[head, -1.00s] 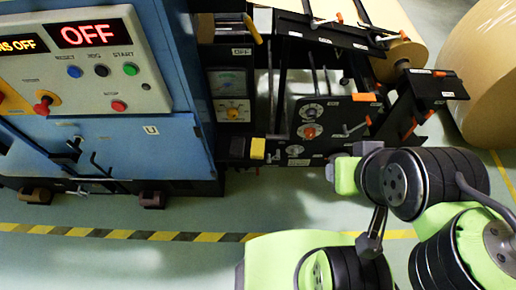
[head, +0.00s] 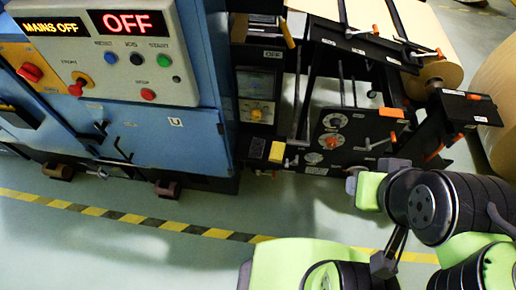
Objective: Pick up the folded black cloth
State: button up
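I cannot make out a folded black cloth in the head view. Many parts of the machine (head: 345,128) are black, and none is clearly a cloth. My arm's green and black links fill the lower right of the view. They cover part of the floor and the machine's lower right side. I cannot make out my gripper's fingers.
A blue cabinet (head: 190,137) with a control panel (head: 118,75) stands at the left; its displays read "MAINS OFF" and "OFF". Large brown paper rolls (head: 497,110) are at the right. A yellow-black floor stripe (head: 135,218) runs in front; the floor around it is clear.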

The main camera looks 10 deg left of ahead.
aim_at(257, 145)
jog(key=i+u, duration=0.15)
jog(key=u, duration=0.3)
jog(key=i+u, duration=0.15)
jog(key=u, duration=0.35)
jog(key=i+l+u, duration=0.1)
jog(key=u, duration=0.35)
jog(key=i+l+u, duration=0.1)
jog(key=u, duration=0.4)
jog(key=l+u, duration=0.25)
jog(key=u, duration=0.2)
jog(key=i+l+u, duration=0.1)
jog(key=l+u, duration=0.15)
jog(key=u, duration=0.25)
